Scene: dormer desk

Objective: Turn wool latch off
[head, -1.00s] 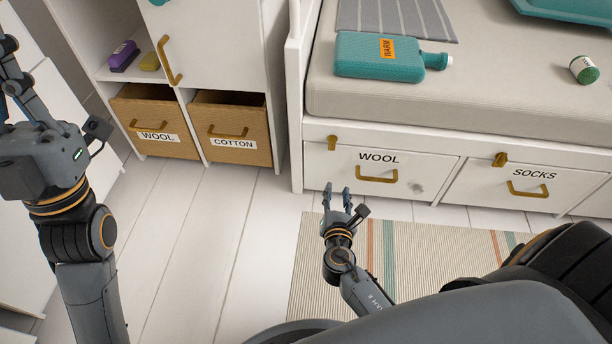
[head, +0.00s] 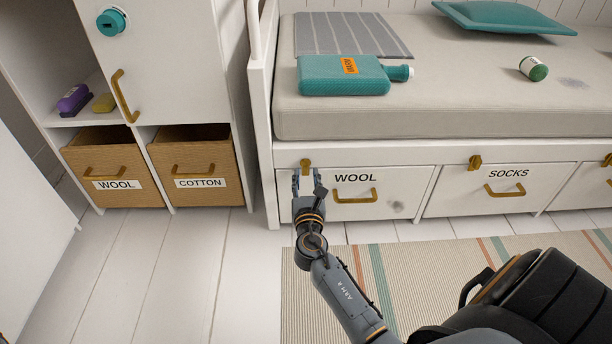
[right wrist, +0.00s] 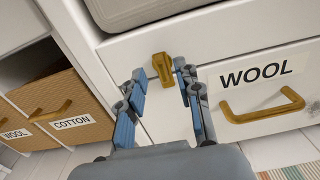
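The wool latch (head: 305,166) is a small brass catch at the top left of the white drawer (head: 404,190) labelled WOOL, under the daybed. In the right wrist view the latch (right wrist: 163,68) hangs down over the drawer's top edge, at the gap between my fingertips. My right gripper (head: 306,178) is open and just below the latch in the head view. In the right wrist view its blue-padded fingers (right wrist: 161,80) stand apart on either side of the latch's lower end; whether they touch it I cannot tell. My left gripper is out of view.
A SOCKS drawer (head: 508,190) with its own brass latch (head: 475,163) is to the right. WOOL and COTTON bins (head: 196,160) stand in the shelf at left. A teal bottle (head: 340,78) lies on the mattress. A striped rug (head: 430,265) covers the floor in front.

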